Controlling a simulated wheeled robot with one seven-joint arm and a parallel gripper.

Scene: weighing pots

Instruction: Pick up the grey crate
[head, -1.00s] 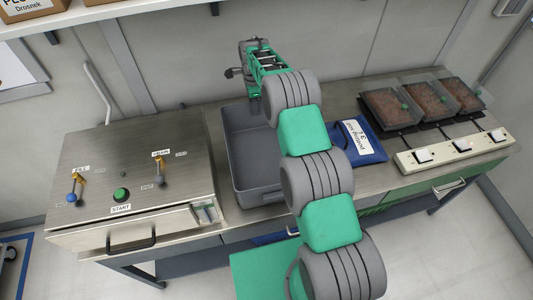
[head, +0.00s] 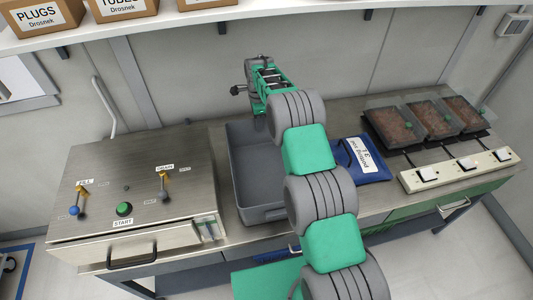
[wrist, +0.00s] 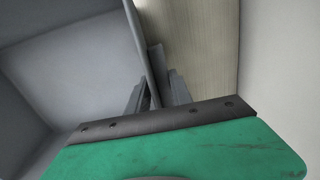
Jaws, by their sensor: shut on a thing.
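The grey crate (head: 262,213) stands on the steel bench, right of the metal machine. It is an open box and its inside looks empty where it shows. My arm covers its right side in the head view. My gripper (wrist: 157,98) is shut on the crate's wall in the wrist view, one finger on each side of the rim. The crate's inside (wrist: 65,80) fills the left of that view. I cannot tell any gap under the crate.
A metal machine (head: 140,185) with levers and a green START button stands close on the left. A blue potting soil bag (head: 372,174) lies to the right. Beyond it are several soil trays (head: 393,126) and a white switch strip (head: 458,170). A shelf with boxes (head: 123,9) hangs above.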

